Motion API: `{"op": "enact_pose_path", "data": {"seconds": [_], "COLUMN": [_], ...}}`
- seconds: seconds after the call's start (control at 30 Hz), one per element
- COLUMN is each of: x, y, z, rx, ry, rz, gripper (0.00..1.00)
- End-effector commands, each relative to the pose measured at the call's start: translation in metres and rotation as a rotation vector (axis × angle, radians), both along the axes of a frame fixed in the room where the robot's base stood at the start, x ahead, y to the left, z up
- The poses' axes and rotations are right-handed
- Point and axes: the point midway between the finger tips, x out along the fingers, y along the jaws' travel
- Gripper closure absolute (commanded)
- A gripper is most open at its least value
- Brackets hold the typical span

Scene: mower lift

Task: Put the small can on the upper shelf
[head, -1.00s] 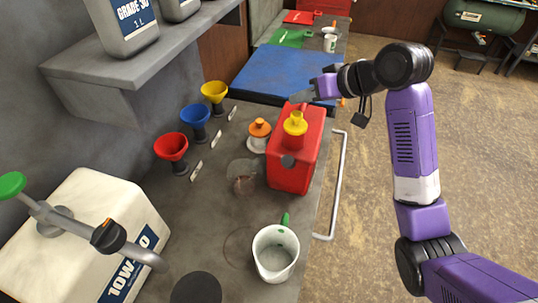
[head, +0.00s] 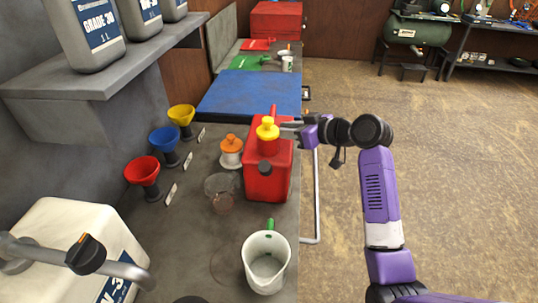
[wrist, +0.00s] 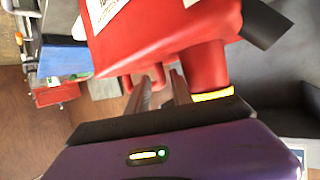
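The small can is probably the red can (head: 268,172) with a yellow spout cap and a red top handle, upright on the grey bench. In the wrist view the red can (wrist: 150,40) fills the top, close to the fingers. My gripper (head: 284,125) is beside the can's top, at the level of the yellow cap, coming from the right. In the wrist view my gripper (wrist: 160,80) has its two fingers apart, with red parts of the can showing between and beyond them; contact cannot be told. The upper shelf (head: 105,85) is grey, on the left wall.
Several grey bottles (head: 88,35) stand along the shelf. A white measuring jug (head: 266,262), an orange-capped pot (head: 231,152) and red, blue and yellow funnels (head: 143,170) are on the bench. Open floor lies right.

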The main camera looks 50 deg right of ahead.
Motion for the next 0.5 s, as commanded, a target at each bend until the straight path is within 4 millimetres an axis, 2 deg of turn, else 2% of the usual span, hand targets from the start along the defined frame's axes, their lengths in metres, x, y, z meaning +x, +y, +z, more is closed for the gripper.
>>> {"op": "enact_pose_path", "data": {"seconds": [0.2,0.5], "x": [0.025,0.028], "y": [0.002,0.003], "z": [-0.010,-0.012], "rx": [0.001,0.000], "ry": [0.002,0.001], "rz": [0.001,0.000], "gripper": [0.73,0.75]}}
